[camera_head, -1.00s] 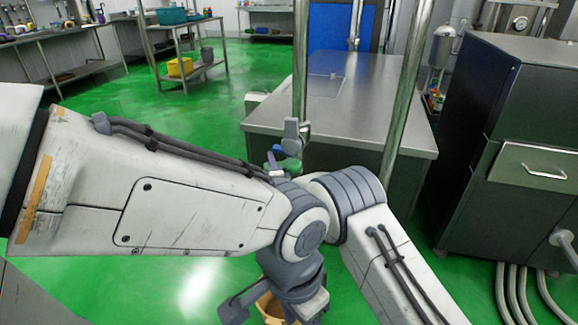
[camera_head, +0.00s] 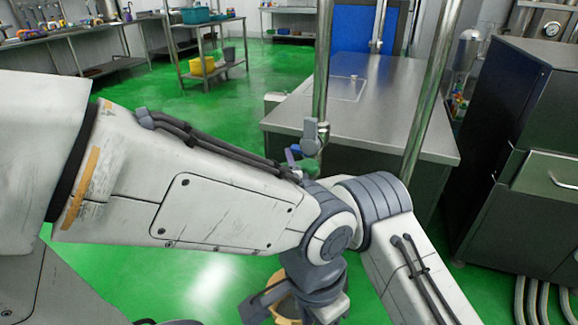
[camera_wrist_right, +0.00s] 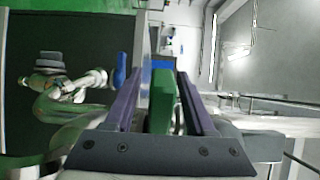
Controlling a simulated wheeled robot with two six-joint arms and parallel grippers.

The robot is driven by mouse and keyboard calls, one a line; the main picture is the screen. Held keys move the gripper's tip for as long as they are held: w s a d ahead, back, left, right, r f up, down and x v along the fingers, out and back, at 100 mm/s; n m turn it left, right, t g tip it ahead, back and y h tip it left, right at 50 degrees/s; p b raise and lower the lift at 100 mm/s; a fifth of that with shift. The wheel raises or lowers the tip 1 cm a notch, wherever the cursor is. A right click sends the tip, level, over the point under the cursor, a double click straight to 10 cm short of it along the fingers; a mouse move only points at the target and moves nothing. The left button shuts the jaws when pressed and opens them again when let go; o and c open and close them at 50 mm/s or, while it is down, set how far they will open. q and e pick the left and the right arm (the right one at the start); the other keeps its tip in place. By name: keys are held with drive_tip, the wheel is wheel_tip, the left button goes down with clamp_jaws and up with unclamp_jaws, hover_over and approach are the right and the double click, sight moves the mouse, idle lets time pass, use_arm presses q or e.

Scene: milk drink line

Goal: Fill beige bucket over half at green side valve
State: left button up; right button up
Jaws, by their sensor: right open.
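The green valve handle (camera_wrist_right: 162,100) stands between the two purple fingers of my right gripper (camera_wrist_right: 160,78) in the right wrist view. The fingers are open around it, and contact cannot be told. In the head view the green handle (camera_head: 309,167) shows just past my arm, low on a steel pipe. My right gripper (camera_head: 296,160) is mostly hidden there. The beige bucket (camera_head: 284,308) is low in the head view, largely covered by my grey wrist parts. My left gripper (camera_head: 262,302) is by the bucket; its fingers are not clear. The bucket's inside is hidden.
A steel table (camera_head: 390,105) stands behind the pipe, with a second upright pipe (camera_head: 432,90) to the right. A dark steel machine (camera_head: 530,150) is at the right. A blue handle (camera_wrist_right: 120,70) is beside the green one. Green floor (camera_head: 150,120) is open at the left.

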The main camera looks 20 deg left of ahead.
drive_tip(key=v, duration=1)
drive_tip(key=shift+s+p, duration=0.2)
drive_tip(key=shift+p, duration=0.2)
